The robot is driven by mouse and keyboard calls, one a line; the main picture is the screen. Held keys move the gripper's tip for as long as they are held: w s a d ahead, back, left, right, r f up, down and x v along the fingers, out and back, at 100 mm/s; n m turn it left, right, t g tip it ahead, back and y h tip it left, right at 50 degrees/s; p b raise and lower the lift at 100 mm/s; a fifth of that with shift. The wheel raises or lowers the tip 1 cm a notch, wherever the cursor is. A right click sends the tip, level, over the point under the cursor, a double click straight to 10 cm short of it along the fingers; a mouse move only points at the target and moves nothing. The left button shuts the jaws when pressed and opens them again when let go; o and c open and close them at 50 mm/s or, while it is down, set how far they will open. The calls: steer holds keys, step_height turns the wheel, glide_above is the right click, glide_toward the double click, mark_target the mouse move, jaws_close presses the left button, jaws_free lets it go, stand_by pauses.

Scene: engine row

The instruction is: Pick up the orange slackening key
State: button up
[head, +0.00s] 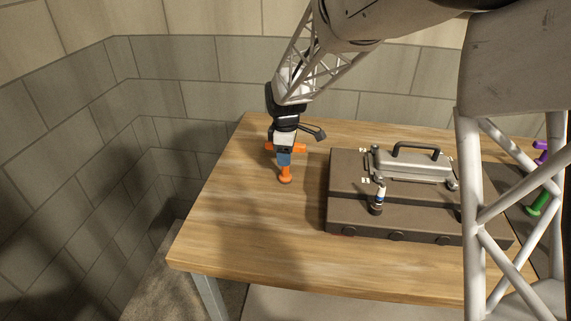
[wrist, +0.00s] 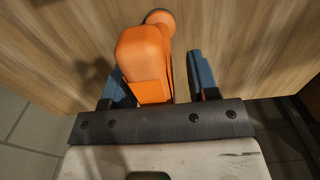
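In the wrist view the key (wrist: 143,55) lies between the two blue finger pads. My gripper (head: 284,159) points down over it. In the wrist view my gripper (wrist: 160,80) has its fingers well apart, with a clear gap between the key and the right pad. The left pad is close to the key; whether it touches cannot be told. Part of the key is hidden by my fingers in the head view.
A dark engine block (head: 345,215) with a grey handled cover (head: 410,165) stands right of the key. A small white-and-dark part (head: 379,199) stands on it. Green (head: 538,204) and purple (head: 541,148) items are at the far right. The table's (head: 225,225) front left is clear.

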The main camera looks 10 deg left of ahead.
jaws_close()
steer(key=shift+r, duration=0.2)
steer(key=shift+r, duration=1.35)
steer(key=shift+s+d+r, duration=0.1)
steer(key=shift+s+r, duration=0.05)
steer(key=shift+r, duration=0.2)
steer(key=s+d, duration=0.3)
steer(key=s, duration=0.4)
steer(key=s+d+r, duration=0.1)
steer(key=s+d, duration=0.2)
steer(key=s, duration=0.4)
steer(key=shift+s+d+r, duration=0.15)
